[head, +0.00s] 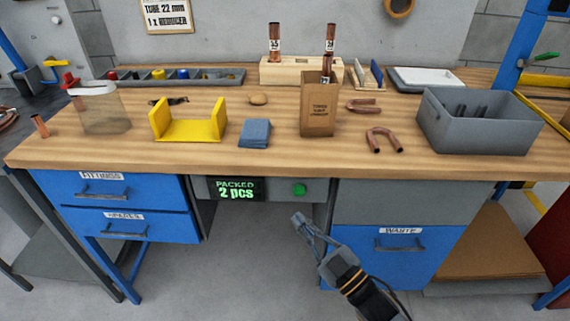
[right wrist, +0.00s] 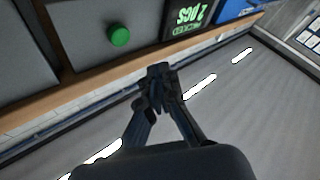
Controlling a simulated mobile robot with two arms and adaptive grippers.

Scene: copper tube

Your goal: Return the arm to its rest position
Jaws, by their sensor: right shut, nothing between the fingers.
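My right gripper (head: 297,217) is shut and empty. It hangs in front of the bench, below the tabletop's front edge, with its arm coming in from the bottom right. My left gripper is not in the head view. A brown paper bag (head: 317,112) stands on the bench with a copper tube (head: 326,66) sticking out of its top. A wooden block (head: 300,72) behind it holds two upright labelled copper tubes.
The wooden bench (head: 225,157) holds a yellow bracket (head: 190,130), a blue cloth (head: 255,133), bent copper pipes (head: 384,138) and a grey bin (head: 470,130). Blue drawers flank the open space under it. A display (head: 236,189) reading "PACKED 2 pcs" and a green button (head: 299,190) are on its front.

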